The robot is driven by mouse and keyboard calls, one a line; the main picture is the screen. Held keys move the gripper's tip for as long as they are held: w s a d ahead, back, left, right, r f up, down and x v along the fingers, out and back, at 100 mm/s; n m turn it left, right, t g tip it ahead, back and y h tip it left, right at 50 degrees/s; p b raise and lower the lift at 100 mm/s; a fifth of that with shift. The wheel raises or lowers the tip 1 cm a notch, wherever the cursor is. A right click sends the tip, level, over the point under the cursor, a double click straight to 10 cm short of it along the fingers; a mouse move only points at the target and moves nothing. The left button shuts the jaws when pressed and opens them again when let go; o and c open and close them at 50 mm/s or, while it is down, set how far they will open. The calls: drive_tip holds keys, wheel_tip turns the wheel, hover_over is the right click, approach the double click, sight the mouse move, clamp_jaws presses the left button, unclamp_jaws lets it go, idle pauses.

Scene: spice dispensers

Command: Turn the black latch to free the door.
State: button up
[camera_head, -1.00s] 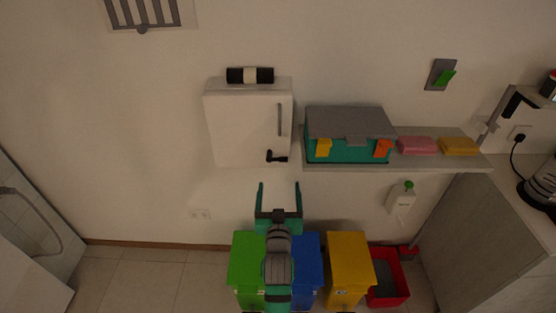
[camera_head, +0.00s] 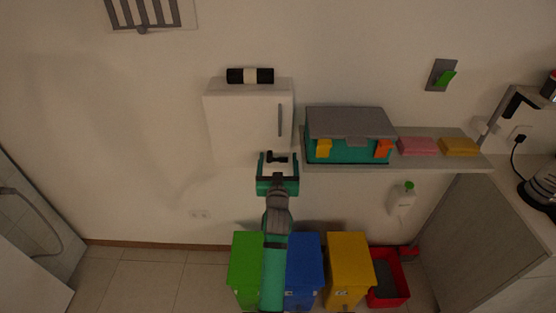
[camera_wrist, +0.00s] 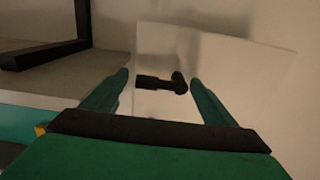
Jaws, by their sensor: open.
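The black latch (camera_head: 277,158) is near the bottom right of the white cabinet door (camera_head: 240,118). In the wrist view the latch (camera_wrist: 162,82) lies roughly sideways, with its rounded knob end at the right. My gripper (camera_head: 278,156) is in front of the cabinet's lower part, its two green fingers on either side of the latch. In the wrist view my gripper (camera_wrist: 158,85) is open, with gaps between the latch and both fingers. I cannot tell whether the fingertips reach the latch's depth. The door looks shut.
A grey shelf (camera_head: 437,166) beside the cabinet holds a teal toolbox (camera_head: 350,152) and sponges (camera_head: 417,146), close to the right of my gripper. Coloured bins (camera_head: 347,262) stand below. The wall left of the cabinet is clear.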

drive_tip(key=shift+w, duration=0.25)
drive_tip(key=c, duration=1)
